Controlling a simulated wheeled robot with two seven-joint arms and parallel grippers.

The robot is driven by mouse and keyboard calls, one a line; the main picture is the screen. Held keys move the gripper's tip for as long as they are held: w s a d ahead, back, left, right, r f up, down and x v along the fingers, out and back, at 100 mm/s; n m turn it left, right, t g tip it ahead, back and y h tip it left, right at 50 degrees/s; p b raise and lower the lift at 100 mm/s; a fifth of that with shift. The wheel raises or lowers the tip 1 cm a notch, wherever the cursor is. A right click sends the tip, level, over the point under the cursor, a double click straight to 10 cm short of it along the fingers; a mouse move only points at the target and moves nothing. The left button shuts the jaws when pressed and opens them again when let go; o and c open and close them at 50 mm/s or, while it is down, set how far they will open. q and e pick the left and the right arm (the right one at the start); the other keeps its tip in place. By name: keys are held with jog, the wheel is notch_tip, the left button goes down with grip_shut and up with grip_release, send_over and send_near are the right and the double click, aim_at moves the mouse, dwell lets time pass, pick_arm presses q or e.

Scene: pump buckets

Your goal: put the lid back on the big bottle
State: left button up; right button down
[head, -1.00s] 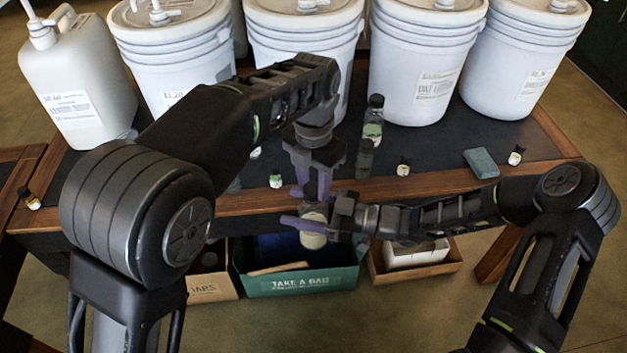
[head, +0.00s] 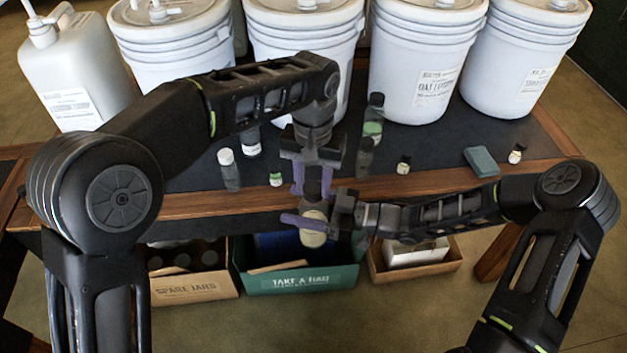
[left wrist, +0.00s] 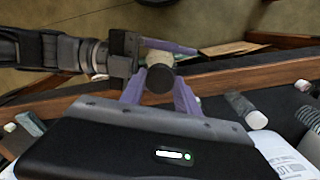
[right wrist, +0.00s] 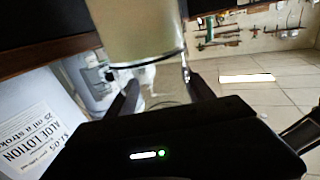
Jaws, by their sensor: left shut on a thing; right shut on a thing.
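My right gripper (head: 318,226) is shut on the big bottle, which has a cream label (head: 313,232), and holds it in front of the table's near edge. The same bottle fills the top of the right wrist view (right wrist: 135,28). My left gripper (head: 312,180) points down right above the bottle, shut on a dark lid (head: 313,190). In the left wrist view the lid (left wrist: 160,79) sits between the purple fingers, in line with the pale bottle (left wrist: 158,60). Lid and bottle top are close together; I cannot tell whether the lid is seated.
White pump buckets (head: 415,75) line the table's back. Small bottles stand nearby: a clear one with a white cap (head: 229,170), a taller dark-capped one (head: 374,115) and small jars (head: 276,180). A teal block (head: 481,161) lies right. Boxes, including a green one (head: 300,281), sit below.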

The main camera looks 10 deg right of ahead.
pick_arm(q)
jog(key=m, duration=0.5)
jog(key=shift+m, duration=0.3)
jog(key=m, duration=0.5)
jog(key=shift+w, duration=0.1)
jog(key=m, duration=0.5)
jog(key=shift+m, duration=0.4)
jog(key=m, duration=0.4)
jog(key=o, duration=1.3)
jog(key=shift+r, duration=2.25)
jog(key=shift+o, duration=0.2)
